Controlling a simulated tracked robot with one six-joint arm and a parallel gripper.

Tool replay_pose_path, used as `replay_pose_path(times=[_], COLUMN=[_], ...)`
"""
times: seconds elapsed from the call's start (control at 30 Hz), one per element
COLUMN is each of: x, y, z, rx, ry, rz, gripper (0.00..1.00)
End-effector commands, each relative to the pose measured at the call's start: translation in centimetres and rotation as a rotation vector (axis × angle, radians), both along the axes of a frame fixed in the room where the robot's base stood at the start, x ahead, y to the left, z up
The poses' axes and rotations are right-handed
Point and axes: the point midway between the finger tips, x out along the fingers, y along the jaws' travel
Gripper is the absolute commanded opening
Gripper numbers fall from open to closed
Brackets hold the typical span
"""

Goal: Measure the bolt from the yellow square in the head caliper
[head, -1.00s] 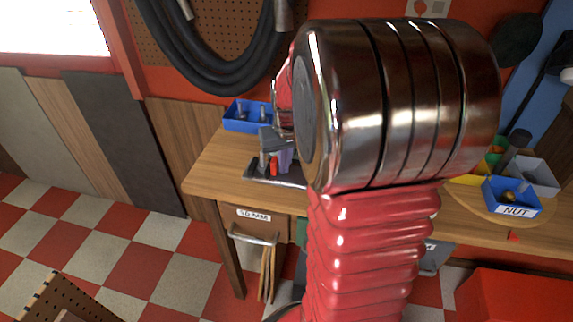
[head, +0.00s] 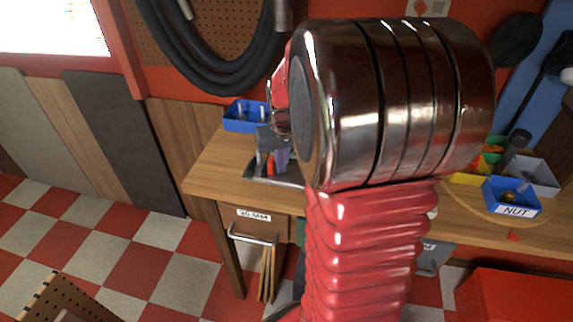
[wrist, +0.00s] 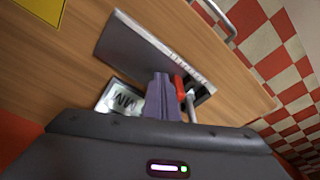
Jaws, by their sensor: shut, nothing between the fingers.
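My gripper (wrist: 163,105) has purple fingers, shut and empty, pointing at a dark metal plate on the bench. In the head view my gripper (head: 281,158) is partly hidden behind my arm. The plate (wrist: 140,50) has a pale marked strip along one edge and looks like the caliper. A red piece (wrist: 179,88) and a grey rod (wrist: 190,108) stand just right of the fingers. I cannot make out the bolt for certain.
A blue bin (head: 245,123) with upright items stands at the bench's back left. A blue bin marked NUT (head: 512,197) and a grey bin (head: 533,174) are at the right. The bench's left front (head: 215,170) is clear. A drawer handle (wrist: 219,18) sticks out in front.

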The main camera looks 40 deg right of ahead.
Motion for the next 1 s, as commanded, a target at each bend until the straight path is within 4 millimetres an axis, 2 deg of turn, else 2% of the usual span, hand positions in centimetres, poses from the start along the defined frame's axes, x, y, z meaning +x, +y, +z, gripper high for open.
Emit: replay_pose_path(times=[0.7, 1.0], x=[-0.8, -0.8], y=[-0.7, -0.7], z=[0.0, 1.4], rx=[-0.001, -0.001], ry=[0.000, -0.001], rz=[-0.001, 0.000], gripper=[0.00, 0.00])
